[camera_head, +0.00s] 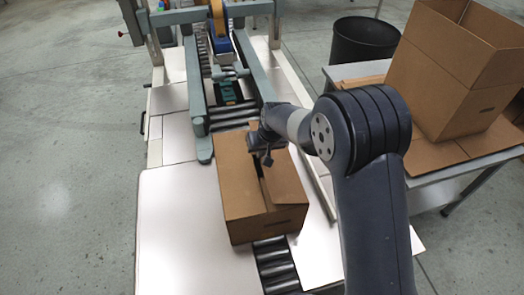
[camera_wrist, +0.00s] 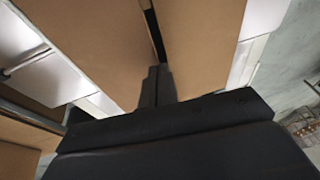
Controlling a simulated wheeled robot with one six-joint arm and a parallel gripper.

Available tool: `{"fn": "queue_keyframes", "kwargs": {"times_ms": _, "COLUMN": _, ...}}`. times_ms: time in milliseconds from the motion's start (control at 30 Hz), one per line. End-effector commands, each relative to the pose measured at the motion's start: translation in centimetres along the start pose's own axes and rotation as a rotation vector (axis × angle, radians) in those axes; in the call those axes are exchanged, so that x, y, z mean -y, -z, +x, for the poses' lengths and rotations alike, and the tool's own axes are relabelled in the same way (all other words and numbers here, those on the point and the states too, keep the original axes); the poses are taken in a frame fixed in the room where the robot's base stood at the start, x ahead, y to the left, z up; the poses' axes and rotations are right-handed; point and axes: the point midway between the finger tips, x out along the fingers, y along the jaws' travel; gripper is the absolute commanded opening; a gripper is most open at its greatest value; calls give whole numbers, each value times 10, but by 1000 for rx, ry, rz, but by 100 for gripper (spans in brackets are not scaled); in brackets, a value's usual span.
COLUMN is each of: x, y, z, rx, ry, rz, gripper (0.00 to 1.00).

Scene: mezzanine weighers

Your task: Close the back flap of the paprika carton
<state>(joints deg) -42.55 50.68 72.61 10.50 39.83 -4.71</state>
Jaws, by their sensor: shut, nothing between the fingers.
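The brown carton (camera_head: 262,225) sits on the roller conveyor, with its front wall towards me. Its left top panel (camera_head: 235,172) and right top panel (camera_head: 286,182) lie nearly level, with a narrow dark gap between them. In the wrist view these two panels (camera_wrist: 95,35) fill the upper part, with the gap running up from the fingers. My gripper (camera_head: 266,160) is over the far part of the carton top, near the gap. In the wrist view its fingers (camera_wrist: 157,82) are together and empty. The back flap cannot be clearly made out behind my gripper; contact is unclear.
A grey-green taping machine frame (camera_head: 195,95) straddles the conveyor behind the carton. Black rollers (camera_head: 276,265) show in front. Pale side tables (camera_head: 180,225) flank the line. An open carton (camera_head: 445,75) stands on a table at the right, with a black bin (camera_head: 362,40) behind.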

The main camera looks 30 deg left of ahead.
Motion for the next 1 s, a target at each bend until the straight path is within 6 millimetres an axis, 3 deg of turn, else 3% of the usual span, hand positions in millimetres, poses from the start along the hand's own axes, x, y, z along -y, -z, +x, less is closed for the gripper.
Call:
{"fn": "queue_keyframes", "kwargs": {"times_ms": 367, "x": 12, "y": -9, "z": 32, "rx": -1, "ry": 0, "rz": -2, "gripper": 0}}
{"fn": "queue_keyframes", "kwargs": {"times_ms": 1000, "x": 14, "y": -6, "z": 22, "rx": -2, "ry": 0, "rz": 0, "gripper": 0}}
